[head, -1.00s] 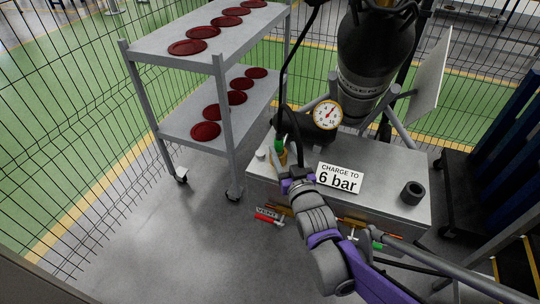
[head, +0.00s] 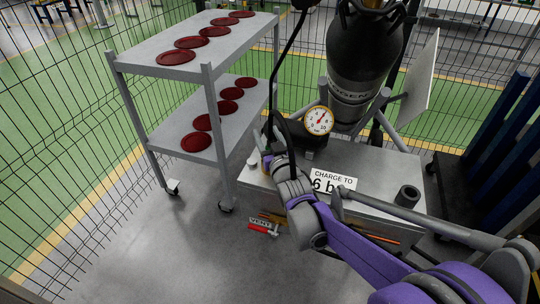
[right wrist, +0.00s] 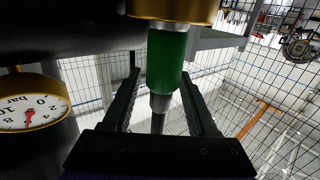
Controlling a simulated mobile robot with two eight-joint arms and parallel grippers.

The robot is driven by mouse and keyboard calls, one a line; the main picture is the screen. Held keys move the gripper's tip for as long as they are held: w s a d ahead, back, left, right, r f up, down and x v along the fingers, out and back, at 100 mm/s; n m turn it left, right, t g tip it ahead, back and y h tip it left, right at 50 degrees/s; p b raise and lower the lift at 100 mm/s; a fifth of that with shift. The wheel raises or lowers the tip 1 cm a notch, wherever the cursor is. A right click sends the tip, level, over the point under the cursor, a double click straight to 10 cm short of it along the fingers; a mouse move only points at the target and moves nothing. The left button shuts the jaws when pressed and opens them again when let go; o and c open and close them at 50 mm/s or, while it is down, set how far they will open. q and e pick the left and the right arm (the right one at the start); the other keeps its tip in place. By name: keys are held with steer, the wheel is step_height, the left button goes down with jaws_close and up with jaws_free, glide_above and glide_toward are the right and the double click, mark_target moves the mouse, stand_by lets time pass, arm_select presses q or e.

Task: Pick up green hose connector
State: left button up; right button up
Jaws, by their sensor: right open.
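The green hose connector (right wrist: 166,62) shows in the right wrist view as a green sleeve with grey metal ends, below a brass fitting (right wrist: 172,10). My right gripper (right wrist: 160,78) is open, with one finger on each side of the connector's lower part; I cannot tell whether either finger touches it. In the head view my right gripper (head: 268,158) is at the left end of the grey bench (head: 375,165), by the brass fitting, and the green sleeve is not clearly visible there. My left gripper is not in view.
A pressure gauge (head: 319,120) and a dark cylinder (head: 362,60) stand just behind. A black hose (head: 283,70) hangs close by my right wrist. A "CHARGE TO 6 bar" sign (head: 333,181) is partly covered by my arm. A grey cart (head: 150,45) with red discs stands left.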

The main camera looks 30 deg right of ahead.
jaws_close()
stand_by(1.4)
